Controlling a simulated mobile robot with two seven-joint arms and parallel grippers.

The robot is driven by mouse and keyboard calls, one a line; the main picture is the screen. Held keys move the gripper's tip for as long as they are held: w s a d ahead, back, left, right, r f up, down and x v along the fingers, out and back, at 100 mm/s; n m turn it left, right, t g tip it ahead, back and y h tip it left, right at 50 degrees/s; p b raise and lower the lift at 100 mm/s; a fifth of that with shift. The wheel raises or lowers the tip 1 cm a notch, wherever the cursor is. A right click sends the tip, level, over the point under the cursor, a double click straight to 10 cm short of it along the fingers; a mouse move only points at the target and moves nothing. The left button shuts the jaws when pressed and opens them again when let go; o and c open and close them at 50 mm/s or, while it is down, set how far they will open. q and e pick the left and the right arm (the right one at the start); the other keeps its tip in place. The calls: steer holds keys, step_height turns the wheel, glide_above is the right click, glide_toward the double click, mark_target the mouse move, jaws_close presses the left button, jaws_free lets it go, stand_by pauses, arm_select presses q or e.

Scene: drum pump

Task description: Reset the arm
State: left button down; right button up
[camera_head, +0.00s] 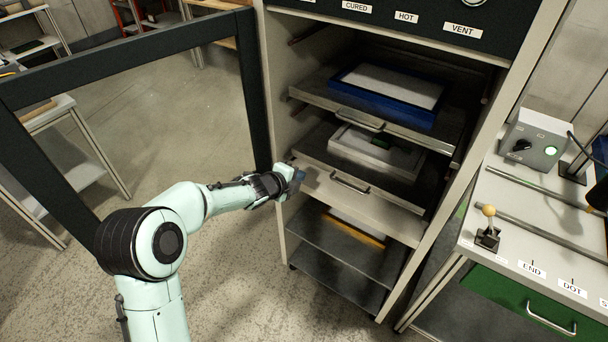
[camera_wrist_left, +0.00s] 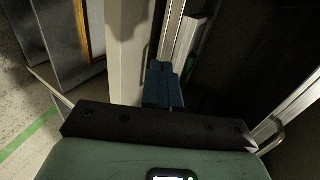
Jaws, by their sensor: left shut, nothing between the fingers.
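My left arm comes in from the lower left in the head view. Its gripper (camera_head: 295,176) is at the left edge of the open cabinet (camera_head: 272,120), beside the pulled-out middle drawer (camera_head: 322,184). In the left wrist view, the blue fingertips (camera_wrist_left: 163,86) are together with nothing between them, close to a pale upright post. I cannot tell whether they touch it. My right gripper is not in view.
The cabinet's dark-framed door (camera_head: 130,45) stands open at the left. A blue-framed tray (camera_head: 385,92) lies on the upper shelf, and a pale framed tray (camera_head: 375,150) in the middle drawer. A bench (camera_head: 500,200) with a control box (camera_head: 536,140) stands at the right.

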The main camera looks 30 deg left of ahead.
arm_select(q)
steer(key=s+d+f+n+g+h+p, duration=0.1)
steer(key=s+d+f+n+g, duration=0.1)
steer(key=s+d+f+n, duration=0.3)
steer(key=s+d+f+n+g+p, duration=0.15)
steer(key=s+f, duration=0.25)
steer(key=f, duration=0.4)
steer(key=s+d+f+n+g+h+p, duration=0.1)
steer(key=s+d+f+n+g, duration=0.1)
steer(key=s+d+f+n, duration=0.3)
steer(key=s+d+f+n+g, duration=0.2)
steer(key=s+d+f+n, duration=0.1)
steer(key=s, duration=0.5)
steer(key=s+d+f+n+g+p, duration=0.1)
steer(key=s+d+f+n+g, duration=0.2)
steer(key=s, duration=0.6)
steer(key=s+d+f+n+g+p, duration=0.1)
steer(key=s+d+f+n+g, duration=0.1)
steer(key=s+f+n, duration=0.3)
steer(key=s+d, duration=0.1)
steer(key=s, duration=0.3)
steer(key=shift+d+f+h, duration=0.2)
steer(key=shift+h, duration=0.1)
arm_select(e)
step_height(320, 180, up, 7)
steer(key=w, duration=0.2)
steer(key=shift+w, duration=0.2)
